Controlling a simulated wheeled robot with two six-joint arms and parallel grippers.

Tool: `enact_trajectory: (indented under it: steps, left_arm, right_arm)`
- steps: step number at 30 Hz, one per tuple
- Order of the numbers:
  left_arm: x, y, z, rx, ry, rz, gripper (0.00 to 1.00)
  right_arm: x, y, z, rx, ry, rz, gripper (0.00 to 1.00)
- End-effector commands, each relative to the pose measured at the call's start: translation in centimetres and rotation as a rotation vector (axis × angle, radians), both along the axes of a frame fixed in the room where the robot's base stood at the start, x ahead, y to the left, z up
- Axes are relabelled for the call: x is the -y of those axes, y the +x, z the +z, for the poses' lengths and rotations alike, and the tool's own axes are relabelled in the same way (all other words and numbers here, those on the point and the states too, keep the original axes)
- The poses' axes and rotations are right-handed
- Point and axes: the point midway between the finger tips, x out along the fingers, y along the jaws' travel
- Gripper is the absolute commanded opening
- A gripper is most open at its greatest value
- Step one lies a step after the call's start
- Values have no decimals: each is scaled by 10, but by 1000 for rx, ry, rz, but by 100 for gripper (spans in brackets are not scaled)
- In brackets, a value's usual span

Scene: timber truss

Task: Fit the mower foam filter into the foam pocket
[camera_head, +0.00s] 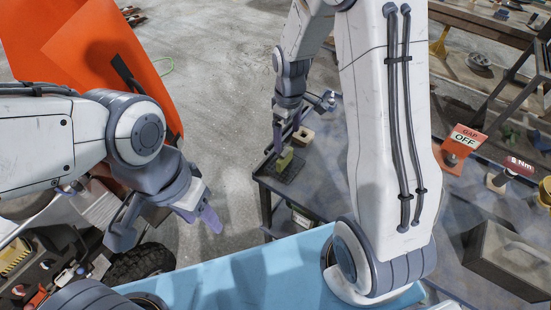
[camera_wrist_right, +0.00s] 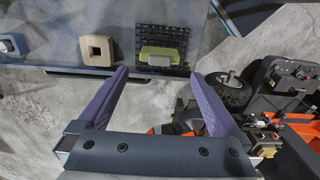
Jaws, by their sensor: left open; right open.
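A yellow-green block (camera_head: 284,159), which looks like the foam filter, lies on a black mesh mat at the corner of a dark table. It also shows in the right wrist view (camera_wrist_right: 163,53) with a pale grey piece at its near side. My right gripper (camera_head: 287,132) is open above it; in the right wrist view its purple fingers (camera_wrist_right: 160,75) are spread on either side and hold nothing. My left gripper (camera_head: 205,212) is open and empty, beside the orange mower (camera_head: 100,50). I cannot make out the foam pocket; mower parts show at lower left.
A beige square block with a hole (camera_head: 303,136) stands near the green block; it also shows in the right wrist view (camera_wrist_right: 97,50). The mower's black wheel (camera_head: 140,262) is at lower left. A "GAP OFF" sign (camera_head: 466,138) and a grey box (camera_head: 510,260) are at right.

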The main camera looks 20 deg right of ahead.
Motion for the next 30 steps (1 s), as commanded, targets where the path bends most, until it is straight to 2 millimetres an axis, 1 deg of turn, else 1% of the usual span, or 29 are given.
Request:
enact_trajectory:
  steps: [1, 3, 6, 12, 17, 21, 24, 30]
  left_arm:
    - [0, 0, 2, 0, 0, 0, 52]
    - [0, 0, 3, 0, 0, 0, 52]
    - [0, 0, 3, 0, 0, 0, 52]
    - [0, 0, 7, 0, 0, 0, 52]
    - [0, 0, 15, 0, 0, 0, 52]
    - [0, 0, 16, 0, 0, 0, 52]
    - [0, 0, 17, 0, 0, 0, 52]
    - [0, 0, 16, 0, 0, 0, 52]
  right_arm:
    - [0, -2, -9, -8, 0, 0, 100]
    - [0, -2, -20, -7, 1, -1, 100]
    - [0, -2, -31, -4, 1, -2, 100]
    - [-1, 0, -44, -4, 1, -2, 100]
    - [-3, 3, -65, -6, 1, -1, 100]
    - [-3, 3, -83, -5, 0, -1, 100]
    - [-4, 4, -88, -2, 1, -1, 100]
    - [-4, 4, -88, -1, 0, -1, 100]
